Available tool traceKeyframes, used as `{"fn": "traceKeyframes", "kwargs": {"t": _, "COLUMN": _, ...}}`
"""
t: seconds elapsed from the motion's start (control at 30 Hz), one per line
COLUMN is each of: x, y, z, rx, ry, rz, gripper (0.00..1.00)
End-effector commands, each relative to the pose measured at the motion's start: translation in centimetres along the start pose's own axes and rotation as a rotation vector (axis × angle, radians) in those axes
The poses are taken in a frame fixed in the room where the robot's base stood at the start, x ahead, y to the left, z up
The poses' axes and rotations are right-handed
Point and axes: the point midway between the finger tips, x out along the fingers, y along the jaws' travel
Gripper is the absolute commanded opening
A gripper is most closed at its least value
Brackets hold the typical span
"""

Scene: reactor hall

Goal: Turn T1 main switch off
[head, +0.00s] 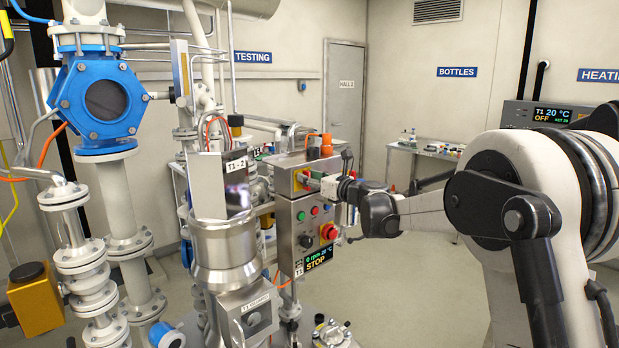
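The T1 control box (307,240) is a grey metal cabinet in the middle of the head view. A yellow plate with red on it (298,179), which looks like the main switch, is on its upper part. My gripper (318,184) reaches in from the right, with its fingertips at or close to this switch. The fingers cover part of the switch, so its handle position and any contact cannot be told. Whether the fingers are closed is too small to tell. Below are small coloured buttons, a red knob on yellow (328,232) and a display (318,260) reading 0 rpm, 20 °C, STOP.
A steel vessel (224,250) stands just left of the box. An orange beacon (326,145) tops the box. Blue-and-white piping (103,100) fills the left. A heating unit display (551,114) at right reads T1 20 °C OFF. A bench (425,149) stands behind.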

Motion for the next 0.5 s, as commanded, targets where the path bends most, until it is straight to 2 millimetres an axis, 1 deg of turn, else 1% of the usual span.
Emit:
{"fn": "traceKeyframes", "kwargs": {"t": 0.1, "x": -0.02, "y": -0.01, "z": -0.01, "rx": 0.000, "ry": 0.000, "rz": 0.000, "gripper": 0.29}}
{"fn": "traceKeyframes", "kwargs": {"t": 0.13, "x": -0.02, "y": -0.02, "z": -0.01, "rx": 0.000, "ry": 0.000, "rz": 0.000, "gripper": 0.27}}
{"fn": "traceKeyframes", "kwargs": {"t": 0.33, "x": -0.04, "y": -0.03, "z": -0.01, "rx": 0.000, "ry": 0.000, "rz": 0.000, "gripper": 0.00}}
{"fn": "traceKeyframes", "kwargs": {"t": 0.5, "x": -0.05, "y": -0.02, "z": -0.01, "rx": 0.000, "ry": 0.000, "rz": 0.000, "gripper": 0.00}}
